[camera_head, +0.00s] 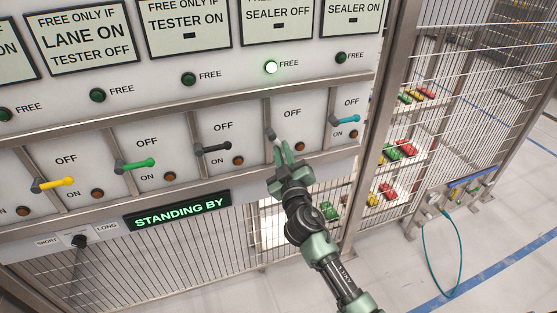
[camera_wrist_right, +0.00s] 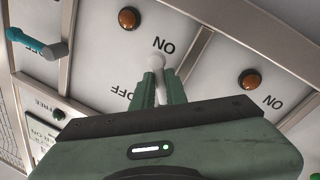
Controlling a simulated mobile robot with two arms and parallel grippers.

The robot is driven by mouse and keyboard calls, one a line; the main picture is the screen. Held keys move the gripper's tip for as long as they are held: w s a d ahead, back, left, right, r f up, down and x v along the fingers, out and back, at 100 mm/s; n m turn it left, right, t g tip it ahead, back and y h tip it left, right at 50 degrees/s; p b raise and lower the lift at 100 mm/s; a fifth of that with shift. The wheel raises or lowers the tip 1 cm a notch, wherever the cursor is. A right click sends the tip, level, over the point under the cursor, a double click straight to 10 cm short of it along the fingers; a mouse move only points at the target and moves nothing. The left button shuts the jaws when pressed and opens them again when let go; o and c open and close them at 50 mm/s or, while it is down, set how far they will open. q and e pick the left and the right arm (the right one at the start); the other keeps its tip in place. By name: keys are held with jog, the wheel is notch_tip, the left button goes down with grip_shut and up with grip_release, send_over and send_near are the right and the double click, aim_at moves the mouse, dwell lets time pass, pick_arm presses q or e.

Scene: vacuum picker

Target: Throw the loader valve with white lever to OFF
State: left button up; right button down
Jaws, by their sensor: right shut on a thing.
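The white lever (camera_wrist_right: 158,61) shows in the right wrist view between my right gripper's (camera_wrist_right: 160,85) fingers. Its grey pivot (camera_head: 270,133) is on the panel strip in the head view, beside a metal divider; the gripper hides most of the handle there. My right gripper (camera_head: 287,152) is shut on the white lever, reaching up from below. The "OFF" label (camera_head: 292,113) is above the lever. In the wrist view, upside down, an "ON" label (camera_wrist_right: 164,45) and an amber lamp (camera_wrist_right: 129,18) are beside it. My left gripper is not in view.
A teal lever (camera_head: 344,119) is close to the right; black (camera_head: 214,148), green (camera_head: 137,164) and yellow (camera_head: 54,183) levers are to the left. A display (camera_head: 178,211) reads "STANDING BY". Mesh fencing (camera_head: 470,110) stands right.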

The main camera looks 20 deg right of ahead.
jog(key=shift+d+r+n+t+y, duration=0.2)
jog(key=shift+d+r+n+y, duration=0.3)
jog(key=shift+n, duration=1.7)
jog(key=shift+d+r+n+t+y, duration=0.3)
jog(key=shift+r+n+y, duration=0.35)
jog(key=shift+n, duration=1.55)
jog(key=shift+d+r+n+t+y, duration=0.1)
jog(key=shift+d+r+n+y, duration=0.5)
jog(key=shift+n, duration=1.6)
jog(key=shift+a+r, duration=0.15)
jog(key=c, duration=1.4)
grip_release()
jog(key=shift+c, duration=0.2)
jog(key=b+v, duration=0.1)
jog(key=v, duration=0.6)
jog(key=shift+s, duration=0.35)
